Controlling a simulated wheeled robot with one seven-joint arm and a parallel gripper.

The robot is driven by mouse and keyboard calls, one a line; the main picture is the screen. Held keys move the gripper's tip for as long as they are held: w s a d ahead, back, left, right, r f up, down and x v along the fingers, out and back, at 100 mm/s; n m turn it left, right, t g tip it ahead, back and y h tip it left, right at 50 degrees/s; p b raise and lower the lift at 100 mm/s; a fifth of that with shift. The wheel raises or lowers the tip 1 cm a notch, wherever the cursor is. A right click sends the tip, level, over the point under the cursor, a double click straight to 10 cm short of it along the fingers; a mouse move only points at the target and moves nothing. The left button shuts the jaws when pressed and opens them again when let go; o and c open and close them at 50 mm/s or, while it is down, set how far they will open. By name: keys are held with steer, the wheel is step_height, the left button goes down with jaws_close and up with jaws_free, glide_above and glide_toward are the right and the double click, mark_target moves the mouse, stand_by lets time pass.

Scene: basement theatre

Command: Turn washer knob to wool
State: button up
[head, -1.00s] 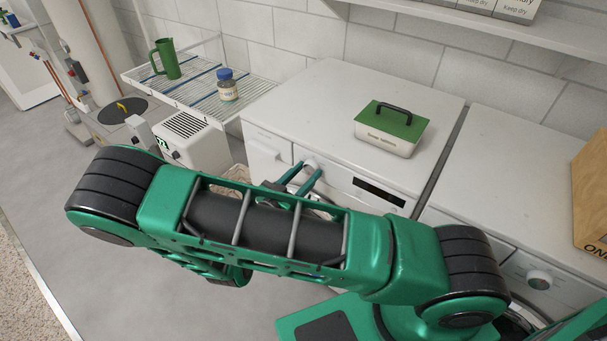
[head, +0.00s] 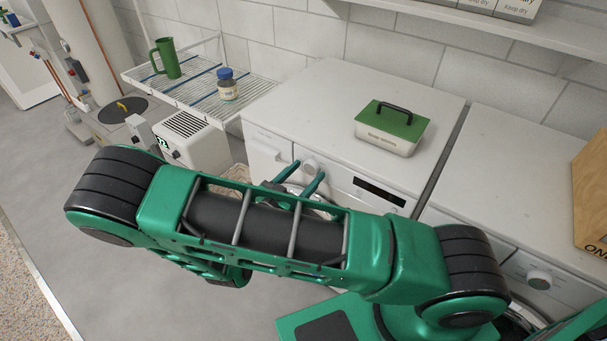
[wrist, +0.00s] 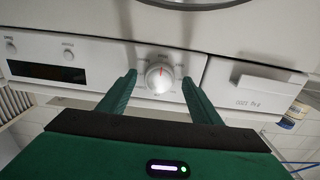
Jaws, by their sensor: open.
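The washer (head: 363,115) is white, with a dark display on its front panel. Its round knob (head: 310,167) is pale and shows just past my fingertips in the head view. In the wrist view, which looks upside down, the knob (wrist: 160,77) has a red mark on its face, at its upper part in that picture. My gripper (wrist: 160,65) is open, with one green finger on each side of the knob and a visible gap on both sides. The programme lettering around the knob is too small to read. In the head view my gripper (head: 309,169) is partly hidden behind my arm.
A green-lidded box (head: 392,128) sits on top of the washer. A second white machine (head: 530,165) stands to the right. A wire rack (head: 190,82) at the left holds a green jug (head: 166,60) and a blue-capped jar (head: 228,88). The floor at left is mostly clear.

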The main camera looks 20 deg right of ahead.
steer(key=v, duration=1)
steer(key=shift+a, duration=0.25)
steer(key=shift+s, duration=0.2)
